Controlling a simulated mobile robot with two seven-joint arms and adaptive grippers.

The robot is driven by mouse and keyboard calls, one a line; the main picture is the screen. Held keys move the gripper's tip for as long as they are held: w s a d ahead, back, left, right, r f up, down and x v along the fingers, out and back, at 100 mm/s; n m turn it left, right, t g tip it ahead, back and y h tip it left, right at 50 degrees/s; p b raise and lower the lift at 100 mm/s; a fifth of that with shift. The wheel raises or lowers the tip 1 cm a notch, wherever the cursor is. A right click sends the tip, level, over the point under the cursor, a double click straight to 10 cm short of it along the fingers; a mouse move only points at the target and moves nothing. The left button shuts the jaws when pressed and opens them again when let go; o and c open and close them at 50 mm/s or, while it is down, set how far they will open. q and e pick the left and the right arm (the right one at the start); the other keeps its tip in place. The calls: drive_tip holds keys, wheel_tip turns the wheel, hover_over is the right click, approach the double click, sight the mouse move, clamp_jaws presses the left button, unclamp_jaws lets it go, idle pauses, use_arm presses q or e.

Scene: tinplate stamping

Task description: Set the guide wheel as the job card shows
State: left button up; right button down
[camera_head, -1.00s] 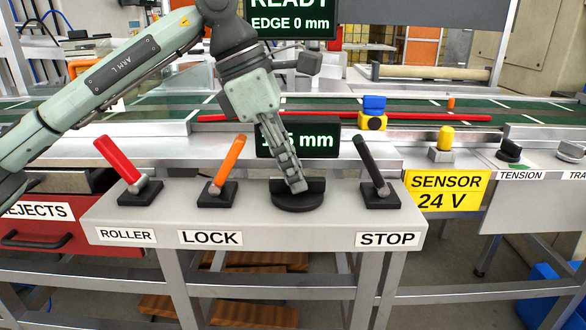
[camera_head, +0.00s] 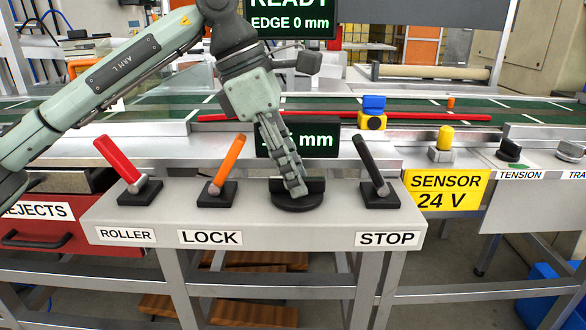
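The guide wheel, a black round knob with a raised grip bar (camera_head: 297,203), sits on the front panel between the orange and black levers. My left gripper (camera_head: 296,188) points down at it from above. Its fingers are close together, with the tips at the grip bar, and look shut on it. They hide part of the bar. A screen (camera_head: 290,22) above reads READY, EDGE 0 mm. I see no job card. My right gripper is not in view.
On the panel (camera_head: 265,217) stand a red ROLLER lever (camera_head: 120,162), an orange LOCK lever (camera_head: 230,164) and a black STOP lever (camera_head: 371,166), close around the wheel. A yellow-topped sensor part (camera_head: 445,140) and a TENSION knob (camera_head: 509,150) are at right.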

use_arm(q)
drive_tip(key=v, duration=1.2)
